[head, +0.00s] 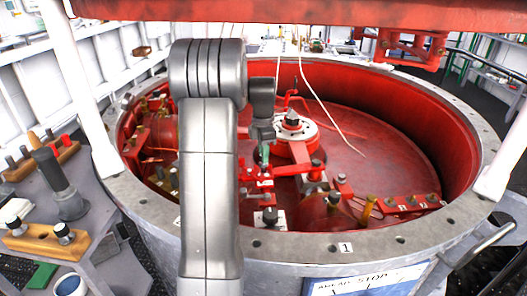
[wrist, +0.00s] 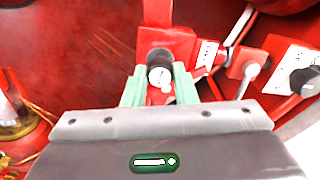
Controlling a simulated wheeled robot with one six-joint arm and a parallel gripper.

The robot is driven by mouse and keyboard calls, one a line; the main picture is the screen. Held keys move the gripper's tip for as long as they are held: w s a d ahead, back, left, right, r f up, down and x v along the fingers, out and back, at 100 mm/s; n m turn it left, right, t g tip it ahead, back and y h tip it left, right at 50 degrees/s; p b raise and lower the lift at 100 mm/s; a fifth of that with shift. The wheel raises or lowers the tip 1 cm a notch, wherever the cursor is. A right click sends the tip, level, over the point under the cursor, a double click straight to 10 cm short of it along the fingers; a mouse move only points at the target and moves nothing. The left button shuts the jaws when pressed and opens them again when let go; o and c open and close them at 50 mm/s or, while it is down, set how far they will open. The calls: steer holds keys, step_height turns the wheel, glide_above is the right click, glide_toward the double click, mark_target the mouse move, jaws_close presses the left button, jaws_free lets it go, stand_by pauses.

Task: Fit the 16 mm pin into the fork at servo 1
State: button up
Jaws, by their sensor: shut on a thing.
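My gripper (wrist: 160,88) has pale green fingertips, and they are closed around a silver round-headed pin (wrist: 160,74). In the head view my gripper (head: 264,153) hangs inside the red drum, left of the central hub. The pin is right in front of a red linkage block (wrist: 166,44). I cannot tell whether the pin's lower end is in a fork or above it, as the pin's head and my fingers hide it. A small tag (wrist: 207,54) with unreadable marks is on the red linkage just to the right.
A red joint (wrist: 249,66) with a silver pin and a dark-headed post (wrist: 303,82) on a white plate lie to the right. A wooden rack (head: 38,241) stands on the left bench.

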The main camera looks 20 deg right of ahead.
steer(key=shift+f+b, duration=0.3)
steer(key=shift+f, duration=0.75)
stand_by(0.5)
steer(key=o, duration=1.1)
step_height(320, 180, up, 14)
steer(key=p, duration=0.2)
steer(key=shift+f, duration=0.1)
step_height(320, 180, down, 14)
steer(key=shift+r+b, duration=0.1)
steer(key=shift+b, duration=0.9)
steer(key=shift+r, duration=0.25)
